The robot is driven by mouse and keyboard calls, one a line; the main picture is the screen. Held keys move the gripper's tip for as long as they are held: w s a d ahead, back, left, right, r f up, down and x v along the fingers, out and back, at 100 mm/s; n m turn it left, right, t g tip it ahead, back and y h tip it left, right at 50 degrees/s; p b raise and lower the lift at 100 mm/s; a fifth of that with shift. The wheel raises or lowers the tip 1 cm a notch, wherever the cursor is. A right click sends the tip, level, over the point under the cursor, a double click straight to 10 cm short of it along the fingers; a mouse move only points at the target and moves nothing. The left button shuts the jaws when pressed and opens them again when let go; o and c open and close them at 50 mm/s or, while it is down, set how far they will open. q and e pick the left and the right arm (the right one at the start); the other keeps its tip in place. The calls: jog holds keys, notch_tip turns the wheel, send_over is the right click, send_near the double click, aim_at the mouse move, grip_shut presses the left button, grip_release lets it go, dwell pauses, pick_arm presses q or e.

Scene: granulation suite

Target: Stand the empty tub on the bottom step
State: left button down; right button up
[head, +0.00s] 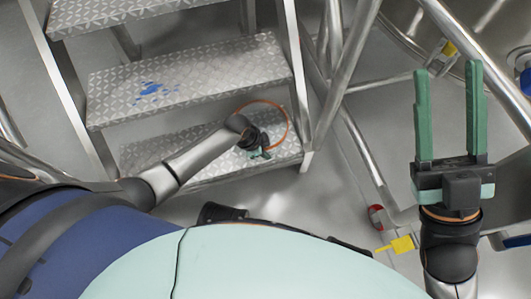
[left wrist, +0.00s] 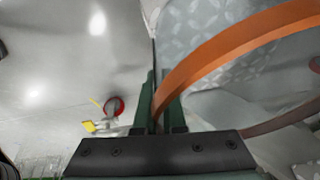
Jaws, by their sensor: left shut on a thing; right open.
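The tub shows as a thin orange rim (head: 286,122) over the right end of the bottom step (head: 200,172); its walls are hard to make out. In the left wrist view the orange rim (left wrist: 235,38) curves up and right from between the fingers. My left gripper (head: 260,153) is shut on this rim. In the left wrist view its green fingers (left wrist: 158,100) are close together around it. I cannot tell whether the tub touches the step. My right gripper (head: 448,68) is open and empty, at the right, away from the steps.
The middle step (head: 220,78) has a blue stain (head: 152,90), and another step (head: 90,14) is above it. Steel rails (head: 345,70) stand right of the steps. A yellow tag (head: 402,244) and a red round part (head: 376,215) are near the floor. The bottom step's left part looks clear.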

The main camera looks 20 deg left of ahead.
pick_arm(q)
jog(key=c, duration=1.5)
grip_release()
jog(key=shift+f, duration=0.1)
jog(key=o, duration=0.5)
jog(key=p+v, duration=0.7)
jog(key=v, duration=0.4)
jog(key=w+d+r+n+t+h, duration=0.25)
jog(key=r+t, duration=0.35)
jog(key=r, duration=0.7)
jog(key=w+d+r+n+t+h, duration=0.1)
jog(key=w+d+r+t+h, duration=0.15)
jog(key=r+t, duration=0.7)
jog(key=s+a+r+m+t+h, duration=0.1)
jog(key=s+r, duration=0.6)
jog(key=r, duration=0.7)
jog(key=s+a+r+m+t+h, duration=0.1)
jog(key=s+r+h, duration=0.5)
jog(key=r, duration=0.8)
jog(key=shift+s+r+m+t, duration=0.4)
jog(key=shift+s+t, duration=0.3)
jog(key=shift+t, duration=0.35)
pick_arm(e)
notch_tip(320, 180, up, 8)
jog(key=shift+s+d+t, duration=0.25)
jog(key=shift+d+t, duration=0.05)
jog(key=shift+d, duration=0.15)
